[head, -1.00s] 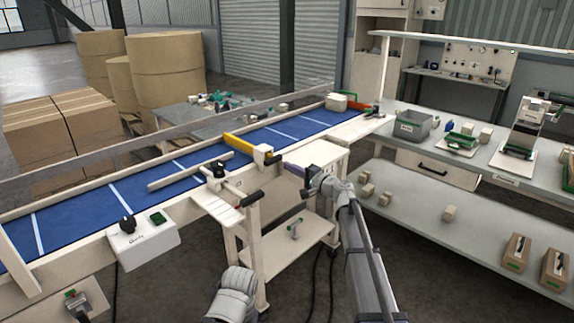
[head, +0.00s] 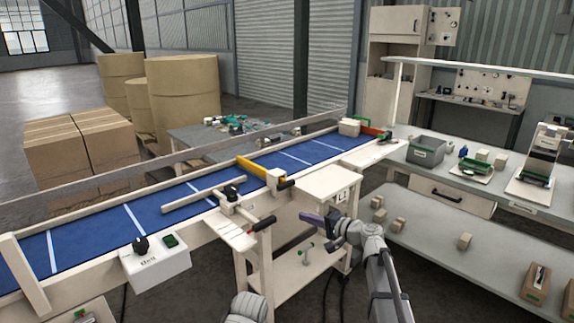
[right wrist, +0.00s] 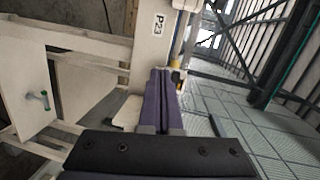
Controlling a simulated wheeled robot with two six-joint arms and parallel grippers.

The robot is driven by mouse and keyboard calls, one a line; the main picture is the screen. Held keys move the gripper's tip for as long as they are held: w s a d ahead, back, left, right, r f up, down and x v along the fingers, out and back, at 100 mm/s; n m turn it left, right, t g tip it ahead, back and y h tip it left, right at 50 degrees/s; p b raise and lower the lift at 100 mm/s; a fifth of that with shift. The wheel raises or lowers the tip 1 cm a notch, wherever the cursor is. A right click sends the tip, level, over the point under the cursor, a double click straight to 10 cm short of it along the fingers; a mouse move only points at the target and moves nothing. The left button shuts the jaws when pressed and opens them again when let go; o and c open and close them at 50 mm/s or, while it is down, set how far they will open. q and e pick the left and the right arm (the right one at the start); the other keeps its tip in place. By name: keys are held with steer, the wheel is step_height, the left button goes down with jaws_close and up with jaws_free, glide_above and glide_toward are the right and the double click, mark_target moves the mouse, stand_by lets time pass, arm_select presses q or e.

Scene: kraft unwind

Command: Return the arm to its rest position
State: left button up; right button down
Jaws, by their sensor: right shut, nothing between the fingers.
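My right gripper (head: 314,219) is in the head view at the lower middle, in front of the small cream stand beside the belt. Its two dark purple fingers are together and empty. They also show shut in the right wrist view (right wrist: 162,100), pointing toward a cream post with a "P23" label (right wrist: 160,22). My right arm (head: 378,275) comes up from the bottom right. A grey rounded arm part of mine (head: 247,308) shows at the bottom edge. My left gripper is out of view.
The blue conveyor belt (head: 150,215) runs diagonally, with a yellow bar (head: 254,169) across it. The cream stand (head: 326,182) is close beyond my right gripper. A grey bench (head: 410,160) with a bin (head: 427,150) stands right. Cartons (head: 75,160) and large rolls (head: 185,100) stand far left.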

steer(key=s+a+f+n+g+h+p, duration=0.1)
steer(key=s+a+f+n+g, duration=0.1)
steer(key=s+a+f+g, duration=0.3)
steer(key=s+a+f+n+g+h+p, duration=0.1)
steer(key=s+a+f+n+h, duration=0.2)
steer(key=s, duration=0.5)
steer(key=s+a+f+n+g, duration=0.2)
steer(key=s+a+f, duration=0.1)
steer(key=s+a, duration=0.25)
steer(key=s+d+f+n+g+h+p, duration=0.1)
steer(key=s+d+n+h, duration=0.1)
steer(key=s, duration=0.6)
steer(key=s+d+f+n+g+h+p, duration=0.1)
steer(key=s+d+f+n+g+h, duration=0.1)
steer(key=s+d+h, duration=0.2)
steer(key=s+h, duration=0.3)
steer(key=s, duration=0.2)
steer(key=shift+d+n+g, duration=0.2)
steer(key=shift+n+g, duration=0.1)
